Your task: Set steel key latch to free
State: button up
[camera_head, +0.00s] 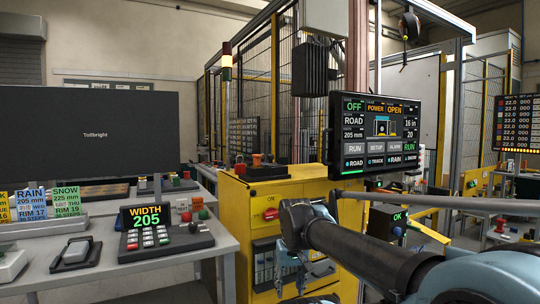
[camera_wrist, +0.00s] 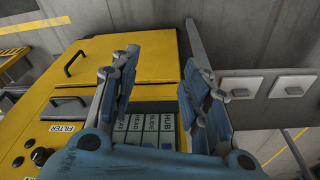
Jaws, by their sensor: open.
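I cannot pick out a steel key latch for certain in either view. My gripper (camera_head: 300,272) points down in front of the yellow cabinet (camera_head: 310,196) in the head view. In the wrist view its two blue fingers (camera_wrist: 160,72) are spread wide apart, with nothing between them. Behind them are the yellow cabinet (camera_wrist: 158,45) and an opening with labelled grey blocks (camera_wrist: 145,128). The gripper hides part of this opening.
In the head view, a status screen (camera_head: 380,130) reads OFF, POWER and OPEN. A grey bench with a keypad reading WIDTH 205 (camera_head: 146,217) stands left.

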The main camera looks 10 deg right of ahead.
jog(key=w+r+m+g, duration=0.1)
jog(key=w+r+m, duration=0.1)
jog(key=w+r, duration=1.25)
jog(key=w+r+m, duration=0.2)
jog(key=w+r, duration=0.5)
jog(key=r, duration=1.4)
jog(key=w+r+m+g, duration=0.1)
jog(key=w+r, duration=1)
jog(key=r, duration=0.7)
jog(key=f, duration=1.7)
jog(key=shift+w, duration=0.2)
grip_shut()
